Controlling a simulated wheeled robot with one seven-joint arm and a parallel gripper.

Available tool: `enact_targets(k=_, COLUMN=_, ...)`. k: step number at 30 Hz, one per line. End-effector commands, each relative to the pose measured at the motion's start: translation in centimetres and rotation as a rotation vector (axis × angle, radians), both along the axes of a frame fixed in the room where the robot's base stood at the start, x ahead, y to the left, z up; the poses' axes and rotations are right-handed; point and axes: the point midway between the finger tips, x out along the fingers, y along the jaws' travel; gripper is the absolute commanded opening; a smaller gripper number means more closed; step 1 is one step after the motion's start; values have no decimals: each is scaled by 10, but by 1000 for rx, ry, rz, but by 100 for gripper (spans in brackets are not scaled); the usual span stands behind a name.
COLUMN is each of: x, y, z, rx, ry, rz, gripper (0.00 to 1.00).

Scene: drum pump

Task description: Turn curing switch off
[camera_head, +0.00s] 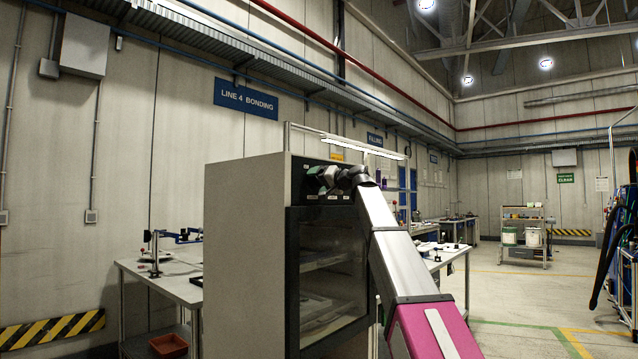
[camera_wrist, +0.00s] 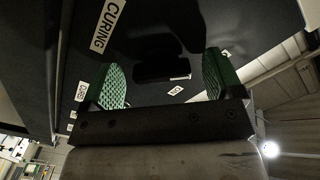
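The curing cabinet (camera_head: 245,250) is a tall pale box with a dark-framed glass door and a dark control panel along its top front. In the wrist view the panel shows a white CURING label (camera_wrist: 109,25). A black block-like shape (camera_wrist: 160,62), seemingly the switch, stands out from the panel; its setting is too dark to read. My gripper (camera_wrist: 163,66) is open, with its green ribbed fingers on either side of that shape. Visible gaps remain at both sides. In the head view my gripper (camera_head: 328,178) is at the panel, partly hidden by my wrist.
Small white labels (camera_wrist: 176,90) lie around the black shape. A workbench (camera_head: 165,285) with a red bin (camera_head: 168,345) stands left of the cabinet. Another bench (camera_head: 445,258) stands behind my arm at right. The floor (camera_head: 510,295) to the right is clear.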

Motion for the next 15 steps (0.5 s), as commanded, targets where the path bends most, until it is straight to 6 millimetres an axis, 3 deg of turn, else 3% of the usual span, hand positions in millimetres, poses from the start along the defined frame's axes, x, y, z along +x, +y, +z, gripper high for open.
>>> enact_targets(k=9, x=-1, y=-2, z=1, rx=3, ry=0, rz=-1, gripper=85)
enact_targets(k=15, x=-18, y=-21, z=0, rx=3, ry=0, rz=-1, gripper=85)
